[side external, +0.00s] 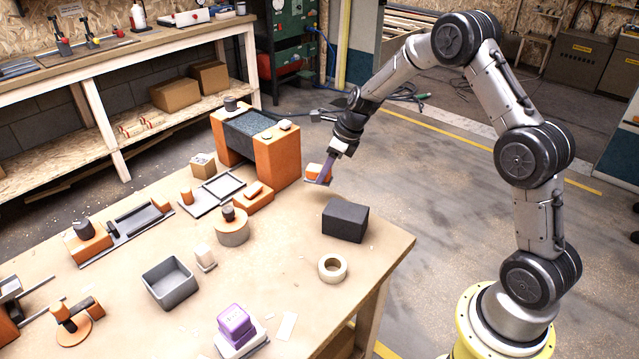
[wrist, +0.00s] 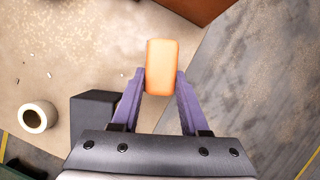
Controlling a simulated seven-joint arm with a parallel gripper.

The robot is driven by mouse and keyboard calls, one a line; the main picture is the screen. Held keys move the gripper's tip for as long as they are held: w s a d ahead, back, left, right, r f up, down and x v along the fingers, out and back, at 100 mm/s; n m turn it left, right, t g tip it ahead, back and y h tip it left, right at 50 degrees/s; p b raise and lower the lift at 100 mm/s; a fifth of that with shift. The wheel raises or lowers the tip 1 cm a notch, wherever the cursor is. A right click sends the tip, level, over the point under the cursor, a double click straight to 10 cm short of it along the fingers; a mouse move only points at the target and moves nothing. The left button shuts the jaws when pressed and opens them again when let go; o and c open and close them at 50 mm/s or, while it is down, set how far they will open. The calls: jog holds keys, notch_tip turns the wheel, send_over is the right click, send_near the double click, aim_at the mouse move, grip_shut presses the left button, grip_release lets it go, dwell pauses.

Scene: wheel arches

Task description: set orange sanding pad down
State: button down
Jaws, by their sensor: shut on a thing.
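The orange sanding pad (wrist: 161,67) is a rounded block held between the two purple fingers of my gripper (wrist: 161,88) in the wrist view. In the side external view the pad (side external: 318,171) shows at the tips of my gripper (side external: 322,177), near the table's far right edge. My gripper is shut on the pad. In the wrist view the pad lies over the table edge, with table to its left and floor to its right. The pad looks raised above the table, but its exact height is hard to tell.
A dark grey block (side external: 345,220) and a roll of tape (side external: 332,268) stand on the table (side external: 385,240) near my gripper. A large orange stand with a dark top (side external: 277,160) rises to the left. A grey open bin (side external: 170,283) is farther left. Bare table lies between block and stand.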

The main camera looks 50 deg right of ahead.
aim_at(320, 195)
jog(key=f, duration=0.1)
jog(key=w, duration=0.1)
jog(key=w+f, duration=0.1)
jog(key=shift+w+d+f, duration=0.15)
jog(key=shift+d+f, duration=0.1)
jog(key=shift+f, duration=0.1)
jog(key=shift+w+f, duration=0.1)
jog(key=shift+f, duration=1.55)
jog(key=shift+f, duration=0.15)
jog(key=shift+c, duration=2.1)
grip_release()
